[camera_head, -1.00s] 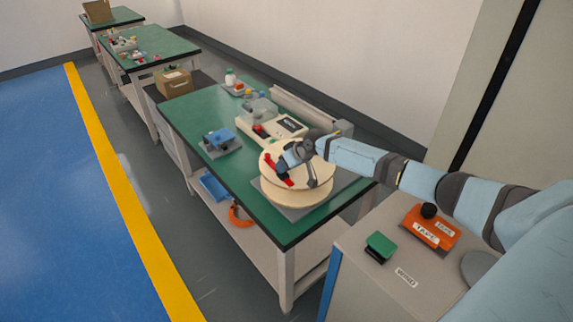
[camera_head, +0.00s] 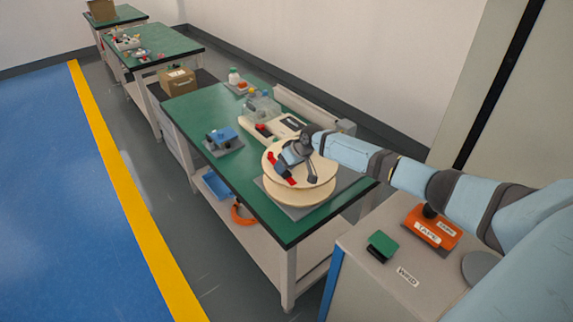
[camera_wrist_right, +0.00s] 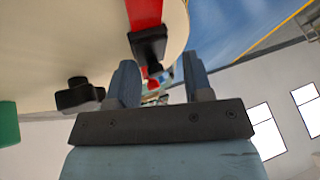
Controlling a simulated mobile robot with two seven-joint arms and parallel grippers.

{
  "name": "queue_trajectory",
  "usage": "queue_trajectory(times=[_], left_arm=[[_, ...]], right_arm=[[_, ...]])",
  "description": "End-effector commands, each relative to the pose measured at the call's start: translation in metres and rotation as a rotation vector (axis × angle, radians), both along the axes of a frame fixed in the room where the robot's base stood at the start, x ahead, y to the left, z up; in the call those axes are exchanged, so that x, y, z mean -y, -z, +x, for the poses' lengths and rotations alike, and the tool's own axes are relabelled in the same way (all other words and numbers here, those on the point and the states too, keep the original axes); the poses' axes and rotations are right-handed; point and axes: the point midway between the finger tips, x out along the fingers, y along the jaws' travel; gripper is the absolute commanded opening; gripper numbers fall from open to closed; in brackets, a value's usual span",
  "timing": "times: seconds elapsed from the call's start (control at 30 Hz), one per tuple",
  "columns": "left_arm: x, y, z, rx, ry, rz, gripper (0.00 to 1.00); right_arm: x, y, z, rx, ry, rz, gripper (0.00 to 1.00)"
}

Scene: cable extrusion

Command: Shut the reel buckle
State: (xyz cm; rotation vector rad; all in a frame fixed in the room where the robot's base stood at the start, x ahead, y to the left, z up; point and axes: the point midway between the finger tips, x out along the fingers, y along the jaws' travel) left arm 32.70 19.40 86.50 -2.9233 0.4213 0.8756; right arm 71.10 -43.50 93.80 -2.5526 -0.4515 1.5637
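The reel (camera_head: 302,194) is a pale wooden spool lying flat near the front end of the green bench. A red strap-like part (camera_head: 273,160) with dark fittings lies across its top. In the right wrist view a red bar (camera_wrist_right: 143,14) ends in a black buckle piece (camera_wrist_right: 149,46), just above the gap between my fingers. My right gripper (camera_wrist_right: 160,76) is open, its fingers apart with nothing clearly held. In the head view my right gripper (camera_head: 287,160) is low over the reel's top, beside the red part. Whether it touches is unclear. My left gripper is out of view.
A cream machine (camera_head: 284,128) stands behind the reel. A blue-topped device (camera_head: 222,137) sits to the left on the bench. A grey cabinet (camera_head: 365,272) with an orange tape dispenser (camera_head: 428,230) and a green-topped item (camera_head: 381,246) is at the front right.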

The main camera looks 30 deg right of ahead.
Motion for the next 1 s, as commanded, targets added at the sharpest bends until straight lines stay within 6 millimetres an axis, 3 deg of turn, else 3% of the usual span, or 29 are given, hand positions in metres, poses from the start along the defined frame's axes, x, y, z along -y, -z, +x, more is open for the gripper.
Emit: queue_trajectory(times=[0.63, 0.77, 1.0], left_arm=[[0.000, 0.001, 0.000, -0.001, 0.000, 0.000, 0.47], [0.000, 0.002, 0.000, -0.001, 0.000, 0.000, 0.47], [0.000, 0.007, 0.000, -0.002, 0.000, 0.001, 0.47]], right_arm=[[0.005, -0.004, -0.001, 0.003, 0.004, -0.004, 0.44], [0.011, -0.019, -0.008, 0.005, 0.004, -0.005, 0.44], [0.028, -0.065, -0.032, 0.005, 0.003, -0.007, 0.44]])
